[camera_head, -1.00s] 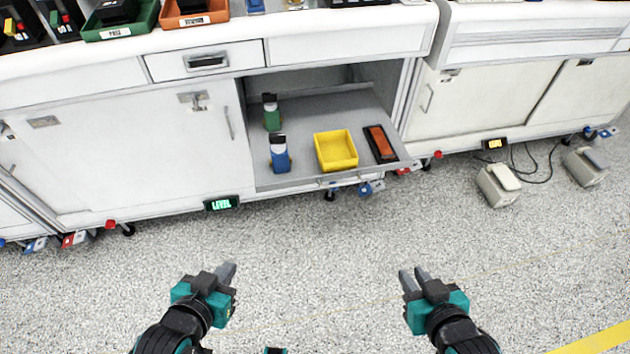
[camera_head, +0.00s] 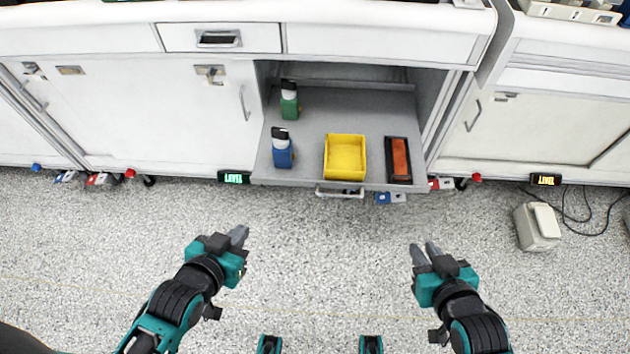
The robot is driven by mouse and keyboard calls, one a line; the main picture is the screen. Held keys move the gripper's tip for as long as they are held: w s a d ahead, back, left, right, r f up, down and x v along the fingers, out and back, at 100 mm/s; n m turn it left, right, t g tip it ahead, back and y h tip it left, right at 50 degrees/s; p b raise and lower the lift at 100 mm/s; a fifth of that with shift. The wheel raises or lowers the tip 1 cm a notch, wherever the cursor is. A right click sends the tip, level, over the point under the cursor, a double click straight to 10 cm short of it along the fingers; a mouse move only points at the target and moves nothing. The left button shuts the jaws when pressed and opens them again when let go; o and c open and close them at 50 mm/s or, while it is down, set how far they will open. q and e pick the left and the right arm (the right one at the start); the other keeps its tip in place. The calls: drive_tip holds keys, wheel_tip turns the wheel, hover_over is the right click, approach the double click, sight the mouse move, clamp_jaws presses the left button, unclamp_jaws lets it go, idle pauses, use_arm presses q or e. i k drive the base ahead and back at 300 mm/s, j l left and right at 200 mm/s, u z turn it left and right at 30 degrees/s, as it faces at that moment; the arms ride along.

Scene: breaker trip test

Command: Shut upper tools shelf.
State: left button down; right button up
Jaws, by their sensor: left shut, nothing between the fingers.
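The pulled-out grey shelf (camera_head: 312,170) sticks out of the open bay of the white workbench, with a handle (camera_head: 340,193) on its front edge. On it stand a green bottle (camera_head: 289,106), a blue bottle (camera_head: 282,153), a yellow bin (camera_head: 345,157) and a black tray with an orange inside (camera_head: 399,160). My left gripper (camera_head: 240,237) is shut and empty over the floor, in front and left of the shelf. My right gripper (camera_head: 424,254) is over the floor, in front and right of the shelf, with its fingertips slightly apart and nothing between them.
A closed drawer (camera_head: 220,38) is above the left cabinet door (camera_head: 150,110). A green-lit level display (camera_head: 234,177) is at the bench's foot. A beige box with cables (camera_head: 537,227) stands on the floor at right. The floor before the shelf is clear.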

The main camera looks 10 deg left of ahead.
sight(375, 110)
drive_tip(key=i+l+u, duration=0.15)
drive_tip(key=l, duration=0.25)
drive_tip(key=i+l+u, duration=0.2)
drive_tip(key=l, duration=0.15)
drive_tip(key=l+u, duration=0.15)
drive_tip(key=l, duration=0.25)
drive_tip(key=l+u, duration=0.15)
drive_tip(key=l, duration=0.3)
drive_tip(key=i, duration=0.05)
